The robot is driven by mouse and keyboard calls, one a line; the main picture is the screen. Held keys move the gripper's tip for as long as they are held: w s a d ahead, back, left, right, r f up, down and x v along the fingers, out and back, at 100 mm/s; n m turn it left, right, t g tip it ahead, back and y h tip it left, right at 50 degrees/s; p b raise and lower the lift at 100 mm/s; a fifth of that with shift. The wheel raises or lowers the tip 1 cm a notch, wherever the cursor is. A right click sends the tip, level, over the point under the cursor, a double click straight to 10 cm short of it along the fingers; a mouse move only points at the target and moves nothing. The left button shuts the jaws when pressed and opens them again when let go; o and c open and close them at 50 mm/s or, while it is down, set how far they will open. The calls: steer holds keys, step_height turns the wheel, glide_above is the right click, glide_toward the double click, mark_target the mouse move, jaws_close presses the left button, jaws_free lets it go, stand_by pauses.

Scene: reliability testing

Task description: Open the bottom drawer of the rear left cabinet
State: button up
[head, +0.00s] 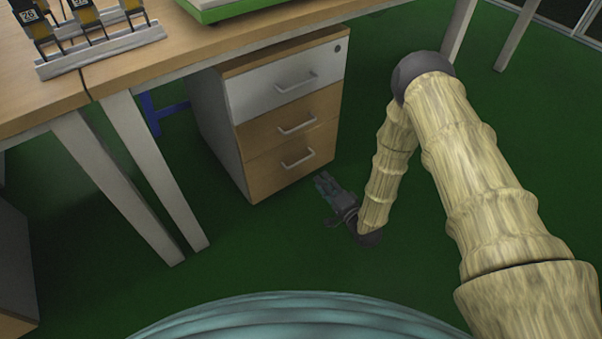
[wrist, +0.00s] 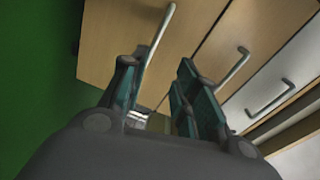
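The drawer cabinet (head: 215,130) stands under the desk with its drawers closed: a white top drawer, a wooden middle one and a wooden bottom drawer (head: 270,180). The bottom drawer's bar handle (head: 298,163) is grey. My gripper (head: 324,180) is low over the floor, just in front of the bottom drawer and to the right of its handle. In the wrist view my gripper (wrist: 155,85) is open, with its fingers apart. There the bottom handle (wrist: 160,32) lies ahead, close to the left fingertip; I cannot tell whether they touch.
The middle handle (wrist: 236,66) and top handle (wrist: 270,98) are to the right in the wrist view. Desk legs (head: 155,185) stand left of the cabinet. Another cabinet (head: 14,260) is at the left edge. The green floor (head: 270,250) before the drawers is clear.

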mark_target(301, 161)
steer(key=shift+w+a+f+m+t+y+b, duration=0.2)
steer(key=shift+w+a+f+t+y+b, duration=0.15)
steer(key=shift+w+a+b, duration=1.3)
steer(key=shift+w+a+f+m+t+y+b, duration=0.1)
steer(key=shift+w+a+f+m+y+b, duration=0.25)
steer(key=shift+w+a+b, duration=1.2)
steer(key=shift+w+a+f+m+t+y+b, duration=0.2)
steer(key=shift+w+a+y+b, duration=0.45)
steer(key=shift+w+b, duration=1.8)
steer(key=shift+a, duration=0.15)
jaws_close()
